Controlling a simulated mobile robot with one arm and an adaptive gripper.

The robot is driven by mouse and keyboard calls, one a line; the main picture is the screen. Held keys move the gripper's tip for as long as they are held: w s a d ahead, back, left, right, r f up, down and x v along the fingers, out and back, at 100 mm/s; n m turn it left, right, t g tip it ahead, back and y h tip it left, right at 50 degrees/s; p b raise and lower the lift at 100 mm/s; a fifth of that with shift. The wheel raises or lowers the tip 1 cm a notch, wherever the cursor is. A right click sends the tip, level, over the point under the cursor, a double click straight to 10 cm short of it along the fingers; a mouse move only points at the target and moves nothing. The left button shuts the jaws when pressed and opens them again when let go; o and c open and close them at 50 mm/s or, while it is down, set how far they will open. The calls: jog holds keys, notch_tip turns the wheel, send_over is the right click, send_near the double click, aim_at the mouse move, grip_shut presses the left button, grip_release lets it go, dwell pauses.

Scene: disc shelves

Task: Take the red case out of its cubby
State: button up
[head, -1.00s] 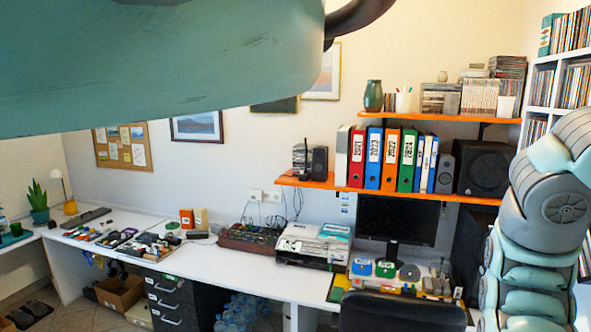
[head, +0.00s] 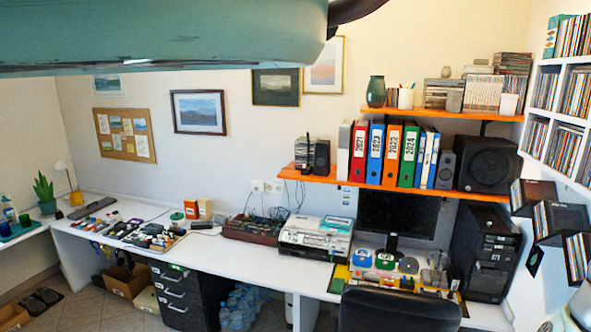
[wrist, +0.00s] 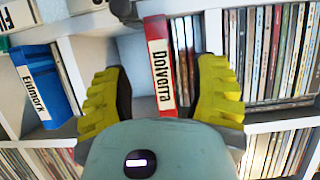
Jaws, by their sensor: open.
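The red case (wrist: 155,28) stands upright in a white shelf cubby in the wrist view, its spine facing me with a white label with black lettering. It leans slightly in the picture. My gripper (wrist: 159,85) has two yellow ribbed fingers, open, one on each side of the red case with a gap left and right. Neither finger visibly touches it. The case's lower end is hidden behind my gripper's body. I cannot make out this case or my fingers in the head view.
A blue case (wrist: 42,85) with a white label stands in the cubby to the left. Tightly packed discs (wrist: 280,50) fill the cubby to the right. In the head view, disc shelves (head: 566,100) line the right wall, and a black chair (head: 400,310) stands at the desk.

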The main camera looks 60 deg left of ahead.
jog(key=p+x, duration=0.2)
jog(key=x, duration=0.1)
jog(key=shift+w+d, duration=0.2)
jog(key=shift+d, duration=0.2)
jog(key=shift+w+d+f+p, duration=0.25)
jog(key=shift+w+f+p, duration=0.05)
jog(key=shift+p, duration=0.15)
jog(key=shift+o, duration=0.3)
grip_shut()
jog(key=shift+s+a+r+b, duration=0.1)
jog(key=shift+a+r+b, duration=0.15)
jog(key=shift+b, duration=0.1)
jog(key=s+a+p, duration=0.5)
jog(key=s+a, duration=0.5)
jog(key=a, duration=0.3)
jog(key=shift+s+p, duration=0.2)
jog(key=shift+p, duration=0.2)
dwell(1.7)
